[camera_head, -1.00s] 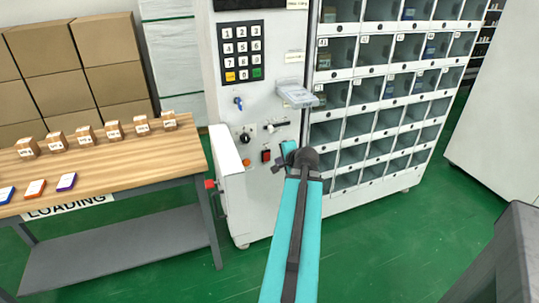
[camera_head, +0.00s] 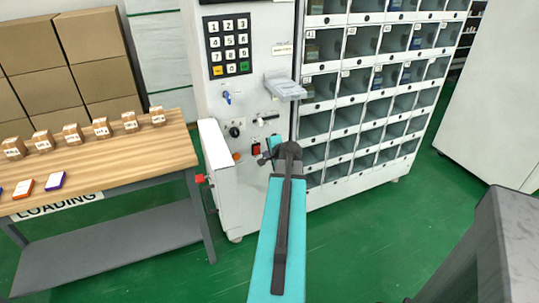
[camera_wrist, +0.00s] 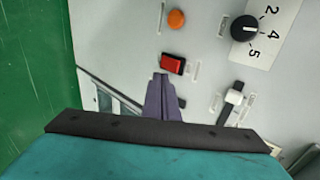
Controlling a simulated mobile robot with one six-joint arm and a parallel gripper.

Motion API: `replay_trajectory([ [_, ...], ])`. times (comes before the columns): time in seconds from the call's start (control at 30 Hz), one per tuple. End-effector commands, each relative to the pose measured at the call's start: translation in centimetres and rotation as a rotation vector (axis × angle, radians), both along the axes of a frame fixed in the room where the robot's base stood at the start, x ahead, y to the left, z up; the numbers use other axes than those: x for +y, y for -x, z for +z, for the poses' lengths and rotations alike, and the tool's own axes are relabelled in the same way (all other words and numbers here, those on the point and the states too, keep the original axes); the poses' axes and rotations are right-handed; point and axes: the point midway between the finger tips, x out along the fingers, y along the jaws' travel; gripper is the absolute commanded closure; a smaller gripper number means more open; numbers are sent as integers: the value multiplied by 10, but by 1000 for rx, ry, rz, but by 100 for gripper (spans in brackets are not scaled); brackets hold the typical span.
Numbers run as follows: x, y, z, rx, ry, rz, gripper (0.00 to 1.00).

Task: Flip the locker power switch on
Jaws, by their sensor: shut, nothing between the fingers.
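The locker's front panel (camera_head: 206,150) carries a red rocker switch (camera_head: 256,149). I take this as the power switch, but its label is too small to read. In the wrist view the red switch (camera_wrist: 172,64) sits in a black frame just beyond my fingertips. My gripper (camera_head: 262,159) is shut and empty, with its dark fingers pointing at the panel just below the switch. In the wrist view the fingertips of my gripper (camera_wrist: 161,77) lie close to the switch's lower edge. I cannot tell whether they touch it.
Above are a keypad (camera_head: 229,45) and a jutting clear tray (camera_head: 285,87). A wooden table (camera_head: 100,155) with boxes stands left. Green floor is open in front.

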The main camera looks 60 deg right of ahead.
Motion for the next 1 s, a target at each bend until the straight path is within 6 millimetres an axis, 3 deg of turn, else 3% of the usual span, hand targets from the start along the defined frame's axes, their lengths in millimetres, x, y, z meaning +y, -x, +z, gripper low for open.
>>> replay_trajectory([
  [0.4, -23, -30, -27, 0, -1, 1, 100],
  [0.7, -39, -51, -20, 0, 1, 1, 100],
  [1.0, -44, -58, -19, 0, 0, -1, 100],
])
